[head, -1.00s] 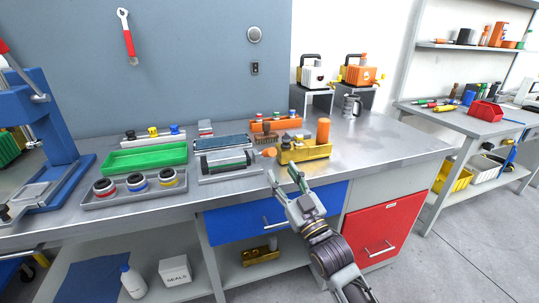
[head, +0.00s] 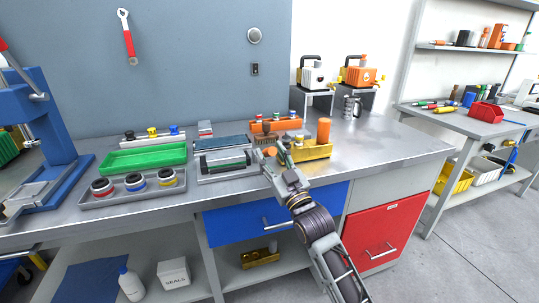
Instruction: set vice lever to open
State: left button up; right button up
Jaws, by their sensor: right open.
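The grey vice (head: 206,178) sits near the front edge of the bench, with a dark green strip between its jaws. Its orange lever knob (head: 269,151) is at its right end and is mostly hidden by my right gripper (head: 269,154). My right gripper is open, reaching in from the lower right, with its fingertips on either side of the knob. I cannot tell whether the fingers touch it. My left gripper is not in view.
A yellow holder (head: 313,151) with an orange cylinder stands close on the right of the gripper. A grey tray (head: 133,197) with several ringed parts and a green tray (head: 145,159) lie to the left. The bench is clear at the right.

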jog(key=shift+w+a+r, duration=0.25)
jog(key=shift+w+a, duration=0.05)
jog(key=shift+w, duration=0.25)
grip_shut()
